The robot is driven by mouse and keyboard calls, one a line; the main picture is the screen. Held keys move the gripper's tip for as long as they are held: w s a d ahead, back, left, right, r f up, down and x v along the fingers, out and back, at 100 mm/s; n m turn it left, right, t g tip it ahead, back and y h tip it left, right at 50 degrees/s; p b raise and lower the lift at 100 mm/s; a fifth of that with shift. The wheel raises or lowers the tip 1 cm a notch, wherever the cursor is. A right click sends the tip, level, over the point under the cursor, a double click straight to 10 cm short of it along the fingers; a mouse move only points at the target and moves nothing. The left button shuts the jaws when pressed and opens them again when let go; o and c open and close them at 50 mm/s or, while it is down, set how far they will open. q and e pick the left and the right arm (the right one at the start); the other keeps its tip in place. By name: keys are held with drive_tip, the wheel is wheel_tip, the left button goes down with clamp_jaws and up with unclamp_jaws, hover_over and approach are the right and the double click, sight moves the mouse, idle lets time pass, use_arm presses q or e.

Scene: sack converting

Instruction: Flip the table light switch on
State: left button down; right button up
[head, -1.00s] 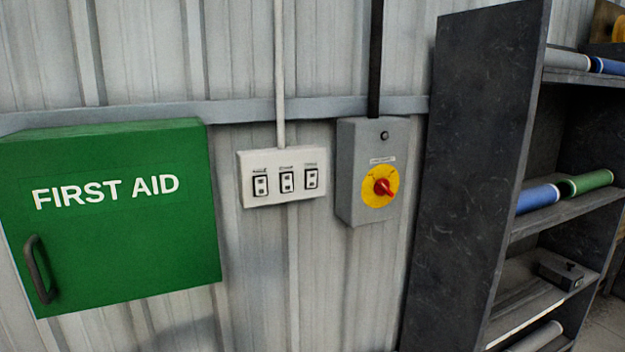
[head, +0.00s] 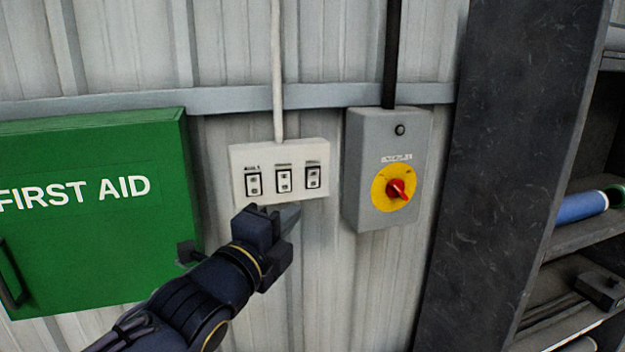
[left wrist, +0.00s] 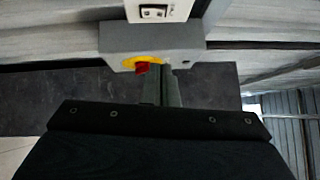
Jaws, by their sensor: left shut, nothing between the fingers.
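A white switch panel (head: 238,176) with three switches in a row is on the corrugated wall: a left switch (head: 254,183), a middle switch (head: 284,181) and a right switch (head: 313,178). Their small labels are too blurred to read, so I cannot tell which is the table light, nor how each is set. My left gripper (head: 289,214) is shut and empty, just below the panel's lower edge in the picture; I cannot tell if it touches. In the left wrist view its fingers (left wrist: 161,87) point toward the panel, partly visible at the top (left wrist: 172,12). My right gripper is not in view.
A grey box (head: 362,196) with a red rotary knob (head: 398,189) on a yellow disc is close right of the panel. A green first aid cabinet (head: 90,235) is at left. A dark shelf unit (head: 495,190) stands at right.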

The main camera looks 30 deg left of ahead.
use_arm(q)
drive_tip(key=shift+w, duration=0.1)
drive_tip(key=p, duration=0.2)
approach(317, 172)
drive_tip(key=w+d, duration=0.3)
drive_tip(key=shift+w+a+r+p, duration=0.15)
drive_tip(key=shift+w+a+p, duration=0.35)
drive_tip(key=shift+w+a, duration=0.1)
drive_tip(key=shift+w+a+r+p, duration=0.15)
drive_tip(key=shift+w+a+p, duration=0.35)
drive_tip(key=shift+w, duration=0.1)
drive_tip(key=shift+w+a+f, duration=0.1)
drive_tip(key=shift+w+a, duration=0.25)
drive_tip(key=shift+a, duration=0.1)
drive_tip(key=shift+w+a+r+n+p, duration=0.1)
drive_tip(key=shift+w+r+n+p, duration=0.1)
drive_tip(key=shift+n+p, duration=0.1)
drive_tip(key=shift+s+f, duration=0.1)
